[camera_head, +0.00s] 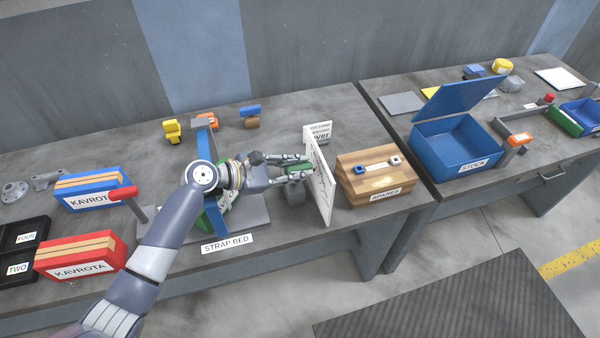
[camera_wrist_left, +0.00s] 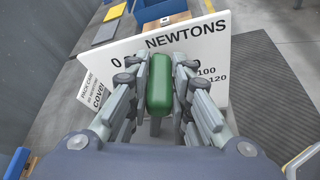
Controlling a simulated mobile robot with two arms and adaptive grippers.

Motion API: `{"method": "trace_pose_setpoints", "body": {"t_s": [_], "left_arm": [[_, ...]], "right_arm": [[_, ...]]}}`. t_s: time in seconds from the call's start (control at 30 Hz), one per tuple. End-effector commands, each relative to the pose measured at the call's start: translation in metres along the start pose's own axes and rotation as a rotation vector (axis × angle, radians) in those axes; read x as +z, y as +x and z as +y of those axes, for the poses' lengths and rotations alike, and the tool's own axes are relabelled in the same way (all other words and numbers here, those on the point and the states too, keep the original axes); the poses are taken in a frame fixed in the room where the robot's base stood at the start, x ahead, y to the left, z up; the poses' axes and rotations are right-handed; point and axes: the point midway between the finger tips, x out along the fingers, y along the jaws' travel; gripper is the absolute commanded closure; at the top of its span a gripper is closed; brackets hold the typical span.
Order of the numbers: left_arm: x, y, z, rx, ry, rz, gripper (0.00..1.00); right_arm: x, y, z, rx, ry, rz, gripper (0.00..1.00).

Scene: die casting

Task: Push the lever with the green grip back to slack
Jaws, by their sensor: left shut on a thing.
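The green grip (camera_wrist_left: 173,88) of the lever sits between the fingers of my left gripper (camera_wrist_left: 172,90), which is shut on it. In the head view the left gripper (camera_head: 290,168) is at the right end of the strap bed (camera_head: 258,207), and a bit of green grip (camera_head: 296,170) shows between its fingers. A white dial plate (camera_wrist_left: 195,50) marked NEWTONS stands just beyond the grip; in the head view this plate (camera_head: 320,185) is seen nearly edge-on. The lever's shaft is mostly hidden by the gripper. My right gripper is out of view.
A wooden SPARES box (camera_head: 362,190) stands right of the plate. Left are a blue KAVROTA box (camera_head: 92,200), a red one (camera_head: 80,268) and a red-tipped handle (camera_head: 123,193). A blue STOCK bin (camera_head: 455,165) with raised lid stands on the right table.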

Motion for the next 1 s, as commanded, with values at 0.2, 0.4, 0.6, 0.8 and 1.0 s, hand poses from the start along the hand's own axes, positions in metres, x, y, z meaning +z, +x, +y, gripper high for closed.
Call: {"method": "trace_pose_setpoints", "body": {"t_s": [0.2, 0.4, 0.6, 0.8, 1.0], "left_arm": [[-0.001, 0.001, 0.035, 0.010, 0.005, -0.003, 1.00], [-0.006, 0.003, 0.057, 0.012, 0.008, -0.003, 1.00], [-0.011, 0.004, 0.070, 0.014, 0.012, -0.001, 1.00], [-0.013, 0.005, 0.075, 0.013, 0.013, 0.002, 1.00], [-0.014, 0.004, 0.076, 0.013, 0.014, 0.003, 1.00]], "right_arm": [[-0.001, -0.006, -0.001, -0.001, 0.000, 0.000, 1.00], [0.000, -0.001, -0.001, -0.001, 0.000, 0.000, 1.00], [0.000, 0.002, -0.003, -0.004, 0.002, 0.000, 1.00], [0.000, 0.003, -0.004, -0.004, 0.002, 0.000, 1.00], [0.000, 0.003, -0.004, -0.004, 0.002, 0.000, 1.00]]}}
